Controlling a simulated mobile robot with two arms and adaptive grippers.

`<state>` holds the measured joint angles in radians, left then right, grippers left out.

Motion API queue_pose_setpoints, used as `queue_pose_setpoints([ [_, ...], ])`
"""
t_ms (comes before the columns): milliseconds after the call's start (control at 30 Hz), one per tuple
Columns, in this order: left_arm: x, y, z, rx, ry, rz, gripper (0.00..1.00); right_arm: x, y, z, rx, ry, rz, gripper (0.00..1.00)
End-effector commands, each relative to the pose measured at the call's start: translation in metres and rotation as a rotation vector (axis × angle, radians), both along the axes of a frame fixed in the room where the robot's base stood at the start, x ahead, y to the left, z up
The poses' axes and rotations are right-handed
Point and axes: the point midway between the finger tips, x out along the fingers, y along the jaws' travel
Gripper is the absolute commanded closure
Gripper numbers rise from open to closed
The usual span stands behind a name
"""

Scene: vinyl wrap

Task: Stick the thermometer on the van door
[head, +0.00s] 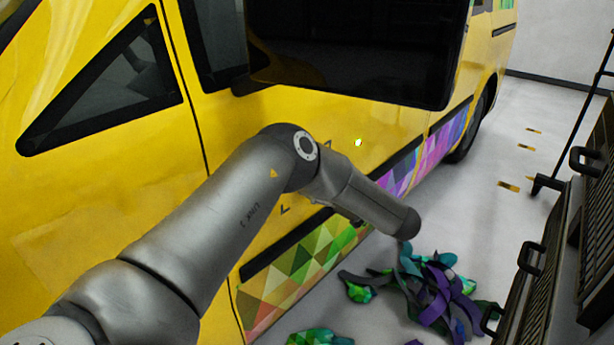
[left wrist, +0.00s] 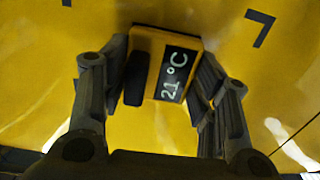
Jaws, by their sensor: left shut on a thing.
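The thermometer (left wrist: 176,73) is a small yellow block with a dark display reading 21 °C, seen slightly tilted in the left wrist view. My left gripper (left wrist: 160,78) is shut on it, one finger on each side. The yellow van door (left wrist: 45,85) fills the background behind it. I cannot tell whether the thermometer touches the door. A black corner mark (left wrist: 260,27) shows on the door at the upper right, and part of another at the top left. In the head view the van door (head: 235,145) is partly covered by my left arm, and the left gripper and thermometer are hidden.
Crumpled vinyl scraps (head: 440,290) lie on the floor beside the van. A black cart or case with handles (head: 545,250) stands at the right. Open floor (head: 515,150) lies between it and the van.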

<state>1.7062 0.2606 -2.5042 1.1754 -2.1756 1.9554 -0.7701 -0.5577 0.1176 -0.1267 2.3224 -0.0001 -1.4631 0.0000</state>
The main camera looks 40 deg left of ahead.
Motion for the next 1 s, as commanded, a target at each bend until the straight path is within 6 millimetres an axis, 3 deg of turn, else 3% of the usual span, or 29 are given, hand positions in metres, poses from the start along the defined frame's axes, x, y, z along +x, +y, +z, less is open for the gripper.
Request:
queue_pose_setpoints([
  [1000,-0.0002,0.0015,0.0003,0.001,-0.001,0.002,0.71,0.0013,0.0011,-0.0065,0.003,0.004,-0.001,0.60],
])
